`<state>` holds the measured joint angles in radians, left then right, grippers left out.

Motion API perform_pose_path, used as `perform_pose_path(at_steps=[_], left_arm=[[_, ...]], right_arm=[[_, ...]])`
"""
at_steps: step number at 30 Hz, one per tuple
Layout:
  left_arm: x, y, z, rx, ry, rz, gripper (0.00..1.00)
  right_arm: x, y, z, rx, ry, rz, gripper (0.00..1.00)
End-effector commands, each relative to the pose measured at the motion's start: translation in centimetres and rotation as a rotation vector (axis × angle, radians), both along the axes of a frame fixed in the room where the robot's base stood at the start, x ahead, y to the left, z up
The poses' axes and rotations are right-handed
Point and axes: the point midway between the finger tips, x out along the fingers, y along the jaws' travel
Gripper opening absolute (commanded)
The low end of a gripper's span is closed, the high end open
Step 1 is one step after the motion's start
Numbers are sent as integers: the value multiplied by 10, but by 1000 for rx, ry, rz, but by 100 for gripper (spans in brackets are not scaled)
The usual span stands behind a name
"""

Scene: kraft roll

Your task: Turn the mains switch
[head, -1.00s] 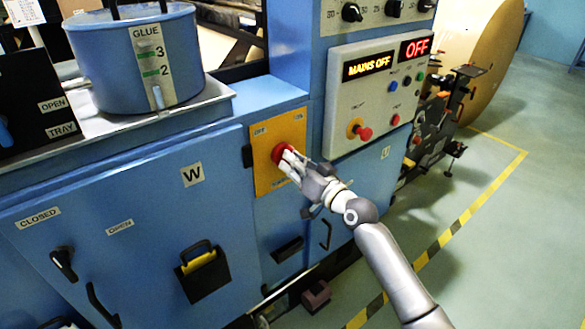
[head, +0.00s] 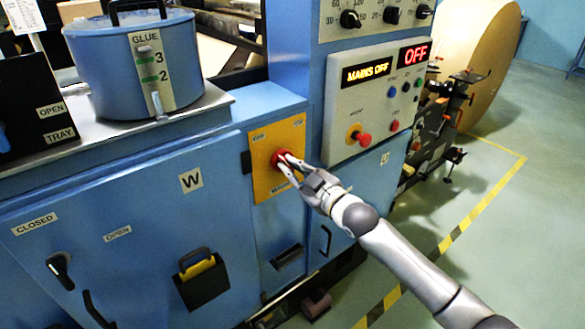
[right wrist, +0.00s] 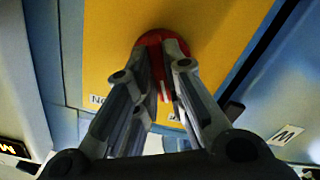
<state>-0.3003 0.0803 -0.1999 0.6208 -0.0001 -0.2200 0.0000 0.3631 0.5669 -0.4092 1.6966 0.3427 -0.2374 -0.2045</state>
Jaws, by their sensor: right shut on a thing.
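The mains switch is a red rotary knob (head: 281,158) on a yellow plate (head: 264,181) on the blue cabinet front. My right gripper (head: 287,162) is shut on the red knob, with its fingers on either side of the knob's grip. In the right wrist view, the fingers (right wrist: 160,62) close around the red knob (right wrist: 153,42), and the yellow plate (right wrist: 220,40) lies behind. The display (head: 367,72) reads MAINS OFF, and a red display beside it (head: 416,51) reads OFF. My left gripper is not in view.
A grey control panel with a red mushroom button (head: 363,138) stands right of the plate. A blue glue pot (head: 105,75) sits on the ledge at left. Cabinet doors with handles are below. The floor (head: 480,250) at right is open, with striped tape.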

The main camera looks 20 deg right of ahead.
Motion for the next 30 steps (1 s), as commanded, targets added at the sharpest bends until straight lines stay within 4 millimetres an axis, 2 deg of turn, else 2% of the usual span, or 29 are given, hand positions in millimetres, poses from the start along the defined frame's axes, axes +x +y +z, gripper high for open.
perform_pose_path(at_steps=[12, 30], left_arm=[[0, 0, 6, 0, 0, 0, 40], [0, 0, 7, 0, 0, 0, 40]], right_arm=[[0, 0, 0, -220, -79, 0, 0], [0, 0, 0, -270, -97, 0, 0]])
